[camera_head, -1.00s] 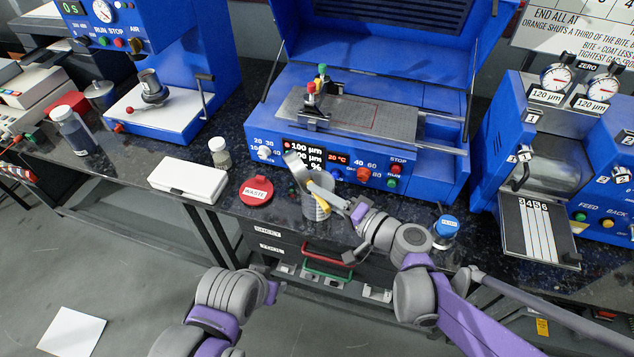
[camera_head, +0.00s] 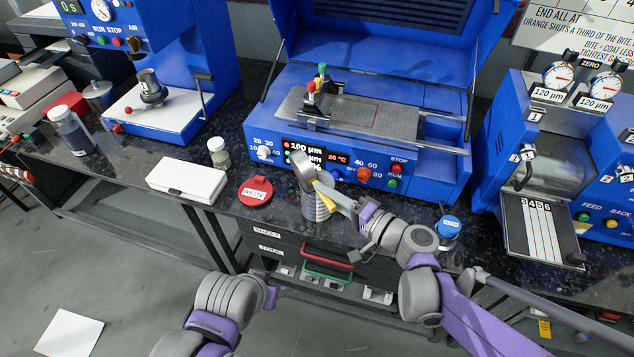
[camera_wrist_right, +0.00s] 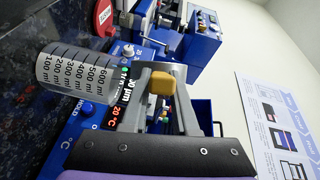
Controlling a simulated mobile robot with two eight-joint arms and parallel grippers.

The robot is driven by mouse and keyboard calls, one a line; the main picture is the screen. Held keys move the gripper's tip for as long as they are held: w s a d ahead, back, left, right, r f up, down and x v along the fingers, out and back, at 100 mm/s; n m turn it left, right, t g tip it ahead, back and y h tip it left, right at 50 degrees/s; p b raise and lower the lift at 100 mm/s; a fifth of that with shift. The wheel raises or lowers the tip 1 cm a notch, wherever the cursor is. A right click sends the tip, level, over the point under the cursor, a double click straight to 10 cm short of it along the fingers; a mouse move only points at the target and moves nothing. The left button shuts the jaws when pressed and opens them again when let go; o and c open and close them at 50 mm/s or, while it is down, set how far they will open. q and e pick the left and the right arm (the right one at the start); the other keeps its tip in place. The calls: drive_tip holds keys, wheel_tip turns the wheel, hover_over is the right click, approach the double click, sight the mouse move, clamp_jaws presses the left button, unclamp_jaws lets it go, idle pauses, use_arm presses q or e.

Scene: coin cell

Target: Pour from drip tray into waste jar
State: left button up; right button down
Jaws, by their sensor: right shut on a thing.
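The drip tray (camera_head: 301,168) is a shiny metal dish with a yellow grip (camera_head: 325,194). My right gripper (camera_head: 343,203) is shut on it and holds it steeply tilted above the waste jar (camera_head: 316,212). The jar stands on the bench near its front edge, partly hidden behind the tray and gripper. In the right wrist view the jar (camera_wrist_right: 75,75) is clear with ml marks, and the yellow grip (camera_wrist_right: 162,82) shows close by. I cannot make out any liquid stream. My left arm's end (camera_head: 270,293) is low in front of the bench; its fingers are not clear.
A red lid marked WASTE (camera_head: 256,191) lies left of the jar. A white box (camera_head: 188,181) and a small vial (camera_head: 219,153) are farther left. The blue coating machine (camera_head: 375,150) stands close behind. A blue-capped bottle (camera_head: 448,230) stands to the right.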

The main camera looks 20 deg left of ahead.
drive_tip(key=shift+w+d+m+y+b, duration=0.35)
drive_tip(key=shift+m+b, duration=0.25)
drive_tip(key=shift+m, duration=0.2)
idle(0.6)
drive_tip(key=s+a+f+n+t+h, duration=0.2)
drive_tip(key=s+a+f+n+h, duration=0.3)
drive_tip(key=n, duration=0.8)
drive_tip(key=shift+s+a+f+h+p, duration=0.15)
drive_tip(key=shift+s+a+h+p, duration=0.2)
drive_tip(key=shift+s+a+h, duration=1.15)
drive_tip(key=shift+s+a+t+y, duration=0.4)
drive_tip(key=shift+a+y, duration=0.05)
drive_tip(key=shift+a, duration=0.3)
